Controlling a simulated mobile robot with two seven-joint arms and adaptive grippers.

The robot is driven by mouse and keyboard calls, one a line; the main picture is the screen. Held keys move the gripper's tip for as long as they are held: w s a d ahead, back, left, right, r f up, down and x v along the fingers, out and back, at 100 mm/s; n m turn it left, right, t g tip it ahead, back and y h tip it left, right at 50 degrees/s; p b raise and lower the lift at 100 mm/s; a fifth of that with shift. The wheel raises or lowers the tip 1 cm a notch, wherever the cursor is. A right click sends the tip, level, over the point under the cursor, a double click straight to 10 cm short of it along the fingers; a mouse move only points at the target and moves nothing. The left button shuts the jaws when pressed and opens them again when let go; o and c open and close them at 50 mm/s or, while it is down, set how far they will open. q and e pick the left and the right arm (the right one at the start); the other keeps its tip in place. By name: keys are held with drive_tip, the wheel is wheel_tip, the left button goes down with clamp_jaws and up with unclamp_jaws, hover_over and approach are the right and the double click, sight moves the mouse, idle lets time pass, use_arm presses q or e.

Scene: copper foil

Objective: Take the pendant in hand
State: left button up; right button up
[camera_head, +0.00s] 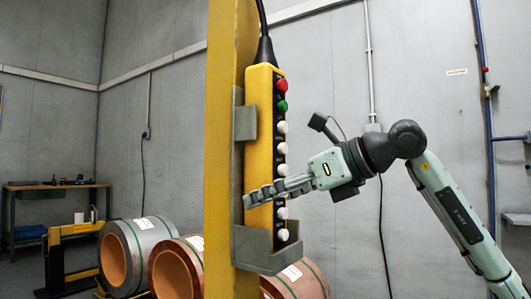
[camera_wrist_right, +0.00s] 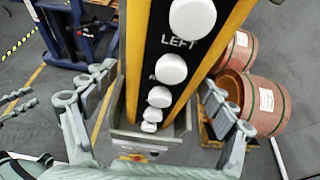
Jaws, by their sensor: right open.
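The pendant (camera_head: 262,120) is a tall yellow control box with a black button face, a red, a green and several white buttons. It hangs upright in a grey holder (camera_head: 262,255) on a yellow post (camera_head: 226,150), its cable leaving the top. My right gripper (camera_head: 270,193) reaches in from the right at the pendant's lower part, just above the holder's cup. In the right wrist view the pendant (camera_wrist_right: 133,60) stands between the spread fingers (camera_wrist_right: 157,100), with a gap visible on each side. The gripper is open. My left gripper is not in view.
A workbench (camera_head: 55,200) stands at the far left. A blue upright (camera_head: 485,120) stands at the right. The space around my right arm looks clear.

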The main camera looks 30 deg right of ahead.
drive_tip(key=c, duration=1.9)
drive_tip(key=shift+r, duration=0.1)
drive_tip(key=shift+r, duration=0.1)
